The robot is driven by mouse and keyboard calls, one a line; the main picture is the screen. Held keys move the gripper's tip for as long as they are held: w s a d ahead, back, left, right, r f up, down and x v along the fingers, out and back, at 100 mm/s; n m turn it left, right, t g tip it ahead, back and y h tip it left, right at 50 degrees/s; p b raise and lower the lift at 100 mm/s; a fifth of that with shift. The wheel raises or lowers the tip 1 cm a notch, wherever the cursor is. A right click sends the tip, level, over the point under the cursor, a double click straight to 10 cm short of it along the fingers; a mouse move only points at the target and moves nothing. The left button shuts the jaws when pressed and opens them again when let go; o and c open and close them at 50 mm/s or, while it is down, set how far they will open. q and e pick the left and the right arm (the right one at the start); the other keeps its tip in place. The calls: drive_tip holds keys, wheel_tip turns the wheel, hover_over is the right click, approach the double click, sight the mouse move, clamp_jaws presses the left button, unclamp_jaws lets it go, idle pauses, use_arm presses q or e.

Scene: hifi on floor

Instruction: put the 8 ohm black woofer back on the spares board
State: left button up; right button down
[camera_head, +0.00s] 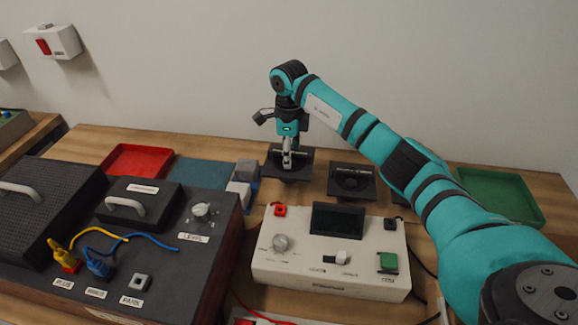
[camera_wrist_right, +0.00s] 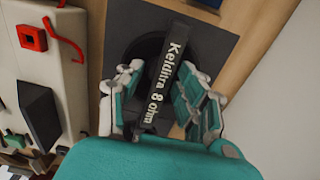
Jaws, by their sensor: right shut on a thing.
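The black woofer (camera_head: 274,172) is a dark square plate with a round middle. It is at the back of the table in the head view. In the right wrist view, its raised bar (camera_wrist_right: 167,80) reads "Keldira 8 ohm". My right gripper (camera_head: 287,160) points down over the woofer and is shut on it, its fingers on both sides of the bar. I cannot tell whether the woofer touches the table. A flat blue-teal board (camera_head: 200,172) lies to its left; I cannot tell whether this is the spares board. My left gripper is out of view.
Another black square unit (camera_head: 351,182) sits just right of the woofer, and my right arm partly hides one more. A white control box (camera_head: 330,280) stands in front. Left are a dark amplifier (camera_head: 150,245) and a red tray (camera_head: 138,160). A green tray (camera_head: 500,195) lies right.

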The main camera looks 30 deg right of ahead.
drive_tip(key=shift+w+f, duration=0.1)
drive_tip(key=shift+f, duration=1.8)
drive_tip(key=c, duration=1.3)
unclamp_jaws()
drive_tip(key=shift+f, duration=0.2)
drive_tip(key=o, duration=0.5)
drive_tip(key=shift+a+r, duration=0.1)
drive_tip(key=shift+c, duration=0.2)
wheel_tip(320, 180, up, 12)
drive_tip(key=shift+r+b, duration=0.1)
drive_tip(key=shift+b, duration=0.4)
